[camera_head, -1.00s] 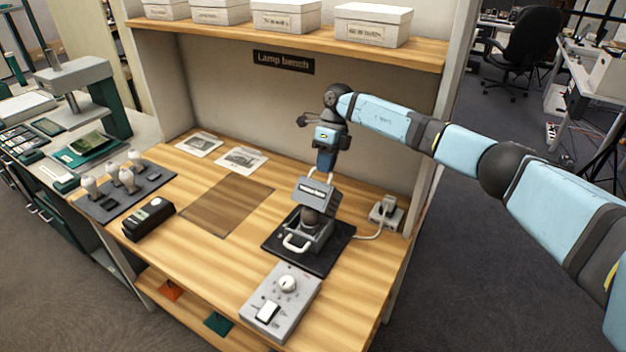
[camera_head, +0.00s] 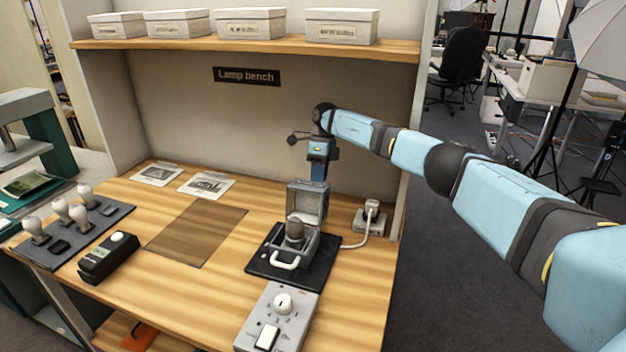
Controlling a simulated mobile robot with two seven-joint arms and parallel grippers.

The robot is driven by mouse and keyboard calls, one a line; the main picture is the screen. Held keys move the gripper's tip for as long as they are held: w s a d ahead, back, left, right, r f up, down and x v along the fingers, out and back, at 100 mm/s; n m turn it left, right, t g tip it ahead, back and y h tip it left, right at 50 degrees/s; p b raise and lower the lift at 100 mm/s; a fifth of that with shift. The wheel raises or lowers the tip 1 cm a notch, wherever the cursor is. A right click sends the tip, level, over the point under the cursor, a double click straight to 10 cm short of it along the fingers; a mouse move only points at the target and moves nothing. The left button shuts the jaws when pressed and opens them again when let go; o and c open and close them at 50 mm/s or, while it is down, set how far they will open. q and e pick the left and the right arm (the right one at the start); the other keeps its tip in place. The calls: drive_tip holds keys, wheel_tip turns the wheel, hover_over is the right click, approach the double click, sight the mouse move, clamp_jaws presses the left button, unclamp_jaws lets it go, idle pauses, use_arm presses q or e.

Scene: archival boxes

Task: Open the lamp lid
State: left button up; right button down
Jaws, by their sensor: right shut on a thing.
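The lamp housing (camera_head: 301,246) is a small grey box with a white front handle (camera_head: 285,262), on a black base plate (camera_head: 262,265) on the bench. Its lid (camera_head: 307,201) stands about upright at the back, inner side facing me. A dark rounded lamp (camera_head: 295,230) shows inside the open housing. My right gripper (camera_head: 318,184) points down at the top of the lid and is shut on it; its fingertips are mostly hidden behind the lid. My left gripper is out of view.
A grey control box (camera_head: 277,318) with a knob and switch stands in front of the housing. A socket (camera_head: 370,220) with a cable is to its right. Left are a bulb tray (camera_head: 70,240) and a black meter (camera_head: 108,258). A shelf (camera_head: 250,45) with boxes hangs above.

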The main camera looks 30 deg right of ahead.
drive_tip(key=shift+d+f+b, duration=0.5)
drive_tip(key=shift+f+b, duration=0.1)
drive_tip(key=shift+b, duration=0.3)
drive_tip(key=shift+d+f, duration=0.15)
drive_tip(key=shift+f, duration=0.05)
drive_tip(key=c, duration=1.3)
unclamp_jaws()
drive_tip(key=shift+d+f, duration=0.1)
drive_tip(key=shift+f, duration=0.15)
drive_tip(key=shift+o, duration=0.5)
drive_tip(key=shift+w+d+f, duration=0.2)
drive_tip(key=shift+f, duration=0.1)
drive_tip(key=shift+a+r, duration=0.2)
drive_tip(key=shift+r, duration=0.1)
